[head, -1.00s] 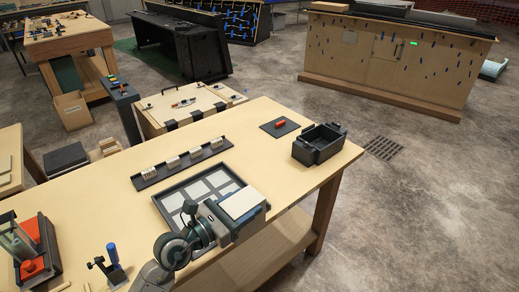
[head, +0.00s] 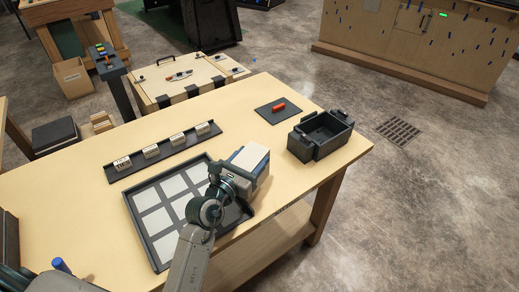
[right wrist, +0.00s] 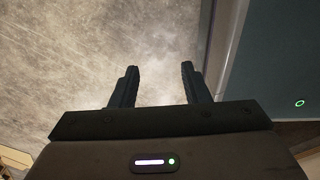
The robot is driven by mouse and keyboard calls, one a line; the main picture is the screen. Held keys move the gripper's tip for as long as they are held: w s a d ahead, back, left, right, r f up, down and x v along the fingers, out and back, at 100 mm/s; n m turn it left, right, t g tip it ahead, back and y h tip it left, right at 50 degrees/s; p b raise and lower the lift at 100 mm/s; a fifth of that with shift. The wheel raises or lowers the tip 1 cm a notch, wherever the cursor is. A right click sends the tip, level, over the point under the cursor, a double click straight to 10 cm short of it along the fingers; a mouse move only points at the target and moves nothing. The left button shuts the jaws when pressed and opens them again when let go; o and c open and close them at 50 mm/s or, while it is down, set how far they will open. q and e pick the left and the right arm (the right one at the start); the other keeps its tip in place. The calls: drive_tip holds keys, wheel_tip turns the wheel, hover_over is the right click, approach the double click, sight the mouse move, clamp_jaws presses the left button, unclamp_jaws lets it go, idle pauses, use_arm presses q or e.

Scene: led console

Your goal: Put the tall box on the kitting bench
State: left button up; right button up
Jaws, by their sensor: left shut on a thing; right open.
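The box (head: 250,160), white on top with grey sides, is in the head view above the right edge of the white-celled tray. My left gripper (head: 235,177) is shut on it from its near left side. I cannot tell whether its underside touches anything. The light wooden bench (head: 95,215), which I take as the kitting bench, fills the middle of the head view, below the box. My right gripper (right wrist: 158,84) shows only in the right wrist view, open and empty, with grey concrete floor beyond its fingers.
On the bench are a black tray (head: 149,242) with white cells, a dark strip (head: 133,168) with several labelled blocks, a dark plate (head: 265,113) with a red piece, and a black bin (head: 320,133). Bare wood lies between strip and plate.

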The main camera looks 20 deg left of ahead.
use_arm(q)
drive_tip(key=w+f, duration=0.1)
drive_tip(key=w, duration=0.2)
drive_tip(key=w+f, duration=0.3)
drive_tip(key=w, duration=0.2)
drive_tip(key=shift+w+d+f, duration=0.15)
drive_tip(key=shift+w+d, duration=0.05)
drive_tip(key=shift+w, duration=0.15)
use_arm(e)
drive_tip(key=shift+w+d+r, duration=0.15)
drive_tip(key=shift+w+r, duration=0.1)
drive_tip(key=shift+w, duration=0.45)
use_arm(q)
drive_tip(key=shift+f, duration=0.1)
drive_tip(key=o, duration=0.7)
drive_tip(key=shift+f, duration=0.15)
drive_tip(key=o, duration=0.5)
drive_tip(key=shift+c, duration=0.2)
use_arm(e)
drive_tip(key=shift+f, duration=0.1)
